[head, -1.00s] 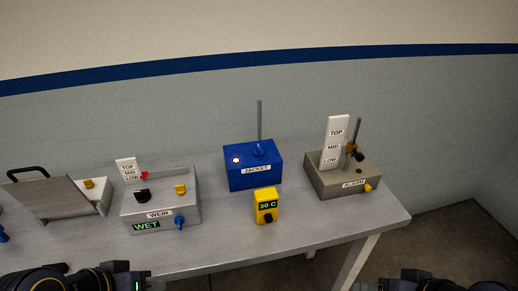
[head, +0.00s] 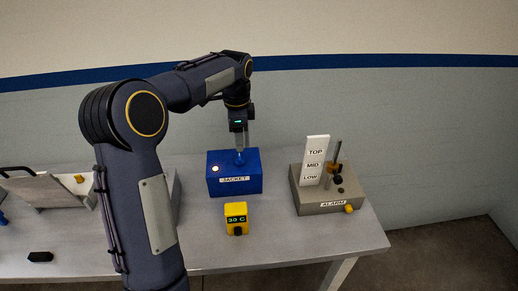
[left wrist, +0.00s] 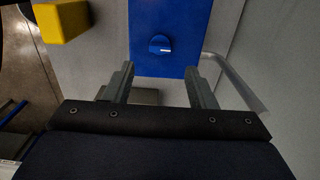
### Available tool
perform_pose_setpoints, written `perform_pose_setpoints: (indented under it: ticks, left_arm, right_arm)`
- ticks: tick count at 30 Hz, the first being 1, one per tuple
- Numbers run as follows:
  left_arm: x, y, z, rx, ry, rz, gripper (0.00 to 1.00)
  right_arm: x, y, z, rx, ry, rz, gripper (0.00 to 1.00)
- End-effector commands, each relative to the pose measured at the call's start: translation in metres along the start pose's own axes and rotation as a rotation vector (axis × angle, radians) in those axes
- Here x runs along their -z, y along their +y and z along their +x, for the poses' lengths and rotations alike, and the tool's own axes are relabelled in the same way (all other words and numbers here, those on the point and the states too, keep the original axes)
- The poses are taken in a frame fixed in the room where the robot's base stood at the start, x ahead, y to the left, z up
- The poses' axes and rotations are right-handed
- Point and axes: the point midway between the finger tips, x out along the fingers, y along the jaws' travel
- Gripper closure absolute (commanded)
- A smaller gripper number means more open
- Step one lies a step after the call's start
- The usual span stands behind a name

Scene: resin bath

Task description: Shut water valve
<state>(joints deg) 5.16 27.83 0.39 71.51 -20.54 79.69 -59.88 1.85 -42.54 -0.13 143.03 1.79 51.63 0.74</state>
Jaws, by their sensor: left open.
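A blue box labelled JACKET (head: 220,186) stands on the table, with a lit round lamp on its front left. A blue round knob (head: 240,159) sits on its top; no readable label calls it a water valve. In the left wrist view the knob (left wrist: 160,44) carries a short white mark and lies ahead of the gap between the fingertips. My left gripper (head: 240,140) points down just above the knob in the head view. Its fingers (left wrist: 160,70) are spread and empty in the left wrist view. My right gripper is not in view.
A yellow 30 C unit (head: 236,212) stands in front of the blue box. A grey ALARM box (head: 322,200) with a TOP/MID/LOW plate (head: 314,160) stands to the right. My left arm hides most of the box at left. The front right of the table is clear.

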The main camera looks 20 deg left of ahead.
Motion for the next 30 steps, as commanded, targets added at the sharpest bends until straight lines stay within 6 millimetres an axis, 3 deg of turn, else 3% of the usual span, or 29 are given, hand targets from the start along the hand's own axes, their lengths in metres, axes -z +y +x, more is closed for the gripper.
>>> perform_pose_setpoints:
  ticks: [13,25,30]
  left_arm:
    - [-0.001,0.000,0.064,-0.002,-0.002,-0.002,0.49]
    - [0.000,0.000,0.075,0.002,0.001,-0.003,0.49]
    - [0.000,0.000,0.075,0.001,0.001,-0.002,0.69]
  right_arm:
    - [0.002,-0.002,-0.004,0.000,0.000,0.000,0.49]
    - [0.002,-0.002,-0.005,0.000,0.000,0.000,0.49]
    - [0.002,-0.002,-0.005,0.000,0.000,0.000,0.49]
